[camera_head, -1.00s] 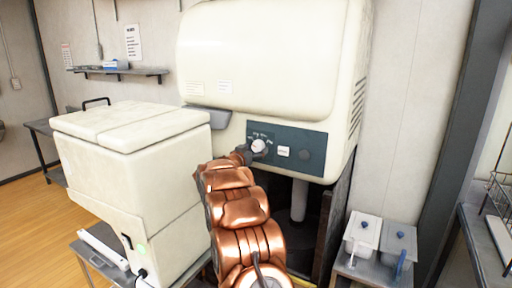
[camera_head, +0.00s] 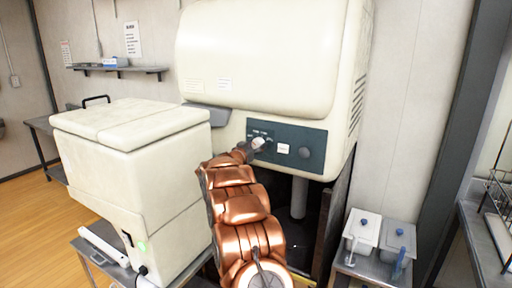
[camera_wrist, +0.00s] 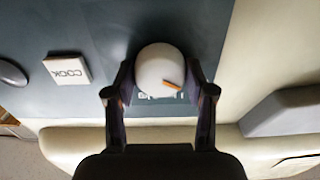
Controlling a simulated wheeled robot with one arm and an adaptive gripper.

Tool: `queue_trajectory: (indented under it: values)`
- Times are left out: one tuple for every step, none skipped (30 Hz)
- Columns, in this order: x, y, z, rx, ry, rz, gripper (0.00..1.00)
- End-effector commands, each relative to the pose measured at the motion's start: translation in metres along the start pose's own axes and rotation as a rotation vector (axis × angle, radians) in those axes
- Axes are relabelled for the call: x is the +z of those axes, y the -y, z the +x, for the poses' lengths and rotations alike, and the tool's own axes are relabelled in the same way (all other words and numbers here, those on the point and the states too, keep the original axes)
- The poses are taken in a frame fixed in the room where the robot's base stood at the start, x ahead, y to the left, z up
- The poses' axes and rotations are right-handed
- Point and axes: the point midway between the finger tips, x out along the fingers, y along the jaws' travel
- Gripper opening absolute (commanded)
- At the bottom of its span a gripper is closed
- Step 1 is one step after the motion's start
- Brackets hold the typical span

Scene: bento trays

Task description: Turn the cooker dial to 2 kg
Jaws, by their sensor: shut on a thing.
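The cooker dial (camera_head: 259,143) is a round white knob on the dark blue-grey control panel (camera_head: 318,139) of the big cream cooker (camera_head: 262,55). My gripper (camera_head: 252,149) is at the dial, with its fingers shut on it. In the wrist view the dial (camera_wrist: 155,64) sits between the two dark fingertips of my gripper (camera_wrist: 160,88), one on each side. Its orange pointer mark points toward the lower right there, at the printed labels (camera_wrist: 160,97). The label text is upside down, partly hidden and too small to read. A white COOK button (camera_wrist: 67,69) is beside the dial.
A dark round knob (camera_head: 304,152) is right of the COOK button on the panel. A cream bin (camera_head: 120,165) stands close left of my arm. Two lidded containers (camera_head: 364,232) stand at the lower right. A grey ledge (camera_head: 206,116) juts out left of the panel.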

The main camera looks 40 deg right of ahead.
Motion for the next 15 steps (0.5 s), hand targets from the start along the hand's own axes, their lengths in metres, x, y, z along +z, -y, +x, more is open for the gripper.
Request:
queue_trajectory:
  values:
    - [0.0001,-0.0001,0.0,0.0,0.0,0.0,0.25]
    - [0.0001,-0.0001,0.0,0.0,0.0,0.0,0.22]
    - [0.0001,-0.0001,0.0,0.0,0.0,0.0,0.2]
    - [0.0002,-0.0001,0.0,0.0,0.0,0.0,0.2]
    - [0.0002,0.0,0.0,0.0,0.0,0.001,0.2]
    - [0.0004,0.0001,-0.0001,0.0,0.0,0.003,0.2]
    - [0.0005,0.0002,-0.0001,0.0,0.0,0.005,0.2]
    - [0.0006,0.0003,-0.0002,0.0,0.0,0.009,0.2]
    - [0.0009,0.0004,-0.0003,-0.001,0.0,0.015,0.2]
    - [0.0011,0.0006,-0.0004,-0.001,0.0,0.022,0.2]
    - [0.0013,0.0007,-0.0005,-0.001,0.0,0.031,0.2]
    - [0.0018,0.0005,-0.0005,0.0,0.001,0.044,0.2]
    - [0.0021,0.0003,-0.0003,0.0,0.001,0.056,0.2]
    - [0.0024,0.0001,-0.0002,0.0,0.001,0.07,0.2]
    - [0.0027,0.0004,-0.0004,0.0,0.001,0.091,0.2]
